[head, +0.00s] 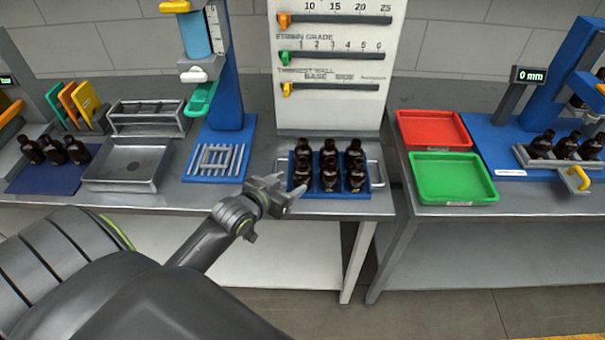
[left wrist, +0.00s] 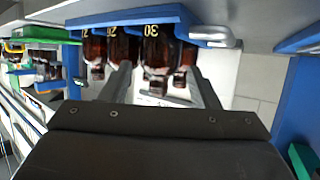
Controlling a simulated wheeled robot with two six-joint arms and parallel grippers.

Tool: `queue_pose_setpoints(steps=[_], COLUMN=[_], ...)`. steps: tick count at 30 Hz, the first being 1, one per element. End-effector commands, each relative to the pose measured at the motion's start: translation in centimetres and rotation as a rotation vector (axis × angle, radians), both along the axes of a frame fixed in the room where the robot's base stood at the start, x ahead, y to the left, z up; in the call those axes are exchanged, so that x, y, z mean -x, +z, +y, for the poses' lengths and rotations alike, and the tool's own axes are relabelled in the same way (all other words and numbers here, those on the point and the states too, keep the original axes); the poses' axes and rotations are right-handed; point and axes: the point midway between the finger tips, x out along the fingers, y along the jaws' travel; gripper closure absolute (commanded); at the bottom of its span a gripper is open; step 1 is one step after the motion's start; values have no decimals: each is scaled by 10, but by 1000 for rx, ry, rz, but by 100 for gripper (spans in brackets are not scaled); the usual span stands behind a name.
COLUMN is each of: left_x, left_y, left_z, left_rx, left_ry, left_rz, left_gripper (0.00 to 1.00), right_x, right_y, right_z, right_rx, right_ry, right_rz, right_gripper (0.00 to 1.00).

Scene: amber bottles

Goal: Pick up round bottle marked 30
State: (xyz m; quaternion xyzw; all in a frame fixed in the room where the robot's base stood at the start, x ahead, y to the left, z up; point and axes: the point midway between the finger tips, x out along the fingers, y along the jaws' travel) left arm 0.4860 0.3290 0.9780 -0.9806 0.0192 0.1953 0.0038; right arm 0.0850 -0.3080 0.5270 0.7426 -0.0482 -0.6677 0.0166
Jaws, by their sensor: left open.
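Dark amber bottles with black caps stand in a blue tray (head: 333,195) on the bench in the head view. The bottle marked 30 (left wrist: 156,46) shows upside down in the left wrist view, its yellow number legible. Beside it are other amber bottles (left wrist: 95,50) with yellow numbers that are partly cut off. My left gripper (head: 285,189) is open at the tray's left front corner in the head view. In the left wrist view its fingers (left wrist: 160,70) are spread, with the bottle marked 30 lying between their directions. I cannot tell whether they touch it. My right gripper is not in view.
A metal handle (head: 374,172) stands at the tray's right. A white gauge panel (head: 333,115) rises behind it. A steel tray (head: 128,165) and a blue stand (head: 228,130) are to the left. Red (head: 433,128) and green (head: 452,178) trays sit on the right bench, beyond a gap.

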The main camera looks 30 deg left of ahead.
Motion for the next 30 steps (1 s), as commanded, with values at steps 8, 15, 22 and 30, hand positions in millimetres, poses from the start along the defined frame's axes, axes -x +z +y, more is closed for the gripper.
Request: queue_pose_setpoints(steps=[8,15,22,30], left_x=[-13,-37,-51,-52], left_y=[-6,-20,-27,-28], left_z=[0,0,-1,-1], left_rx=[1,1,0,0], left_ry=[0,0,1,1], left_rz=[-1,0,-1,-1], left_gripper=[45,45,45,47], right_x=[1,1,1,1], right_y=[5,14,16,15], right_z=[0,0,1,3], right_rx=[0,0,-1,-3], right_ry=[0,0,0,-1], right_rz=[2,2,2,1], right_gripper=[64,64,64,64])
